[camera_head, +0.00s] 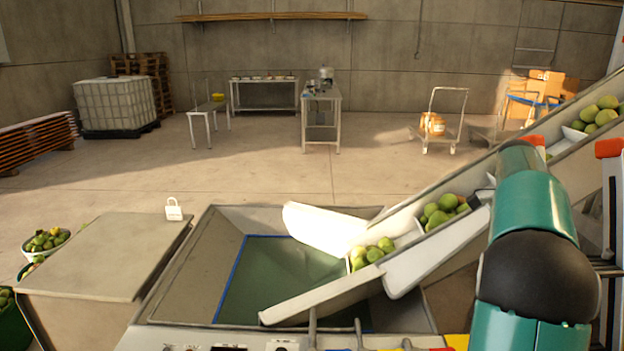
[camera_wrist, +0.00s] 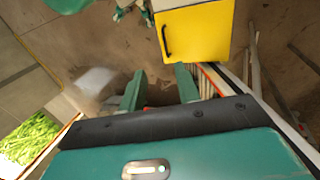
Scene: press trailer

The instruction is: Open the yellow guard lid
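The yellow guard lid (camera_wrist: 205,32) shows at the top of the wrist view as a flat yellow panel. A black bar handle (camera_wrist: 166,41) runs along its left side. In the picture the fingers are below the lid and handle, apart from the handle. In the head view my arm fills the lower right and my gripper is out of sight. A yellow patch (camera_head: 456,342) at the bottom edge may belong to the lid.
An inclined conveyor (camera_head: 450,243) with green fruit leads down into a blue-edged hopper (camera_head: 180,270). A grey cabinet top (camera_head: 105,255) stands left, with a white padlock-like item (camera_head: 173,209). Levers line the bottom edge. The floor behind is open, with tables and a cart farther back.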

